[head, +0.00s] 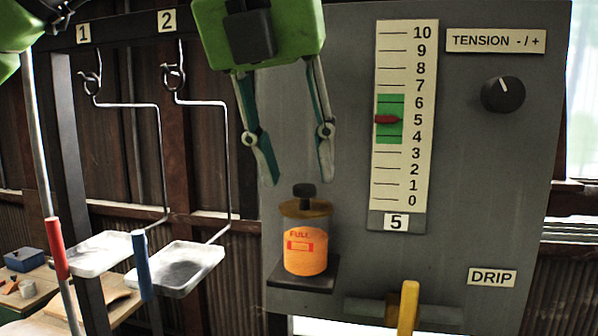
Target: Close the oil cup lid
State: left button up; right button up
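The oil cup (305,253) is a clear jar of orange oil with a "FULL" mark. It stands on a small dark shelf on the grey panel. Its brownish lid (305,209) with a black knob (304,190) sits across the top of the cup. I cannot tell whether the lid is fully seated. My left gripper (298,182) is above the cup, pointing down, with its fingers spread and nothing between them. The fingertips are near the knob's height, one on each side in the picture. My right gripper is not in view.
The grey panel (480,180) carries a scale (404,115) with a red pointer near 5, a tension knob (503,94) and a yellow handle (409,305) at lower right of the cup. Hooked rods with white trays (175,268) hang at left.

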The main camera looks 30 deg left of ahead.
pick_arm(q)
jog(key=shift+s+d+r, duration=0.1)
jog(key=shift+s+r, duration=0.2)
jog(key=shift+r, duration=0.25)
jog(key=s+r, duration=0.1)
jog(key=s, duration=1.1)
jog(key=shift+s+a, duration=0.25)
jog(key=shift+a, duration=0.15)
jog(key=shift+r, duration=0.1)
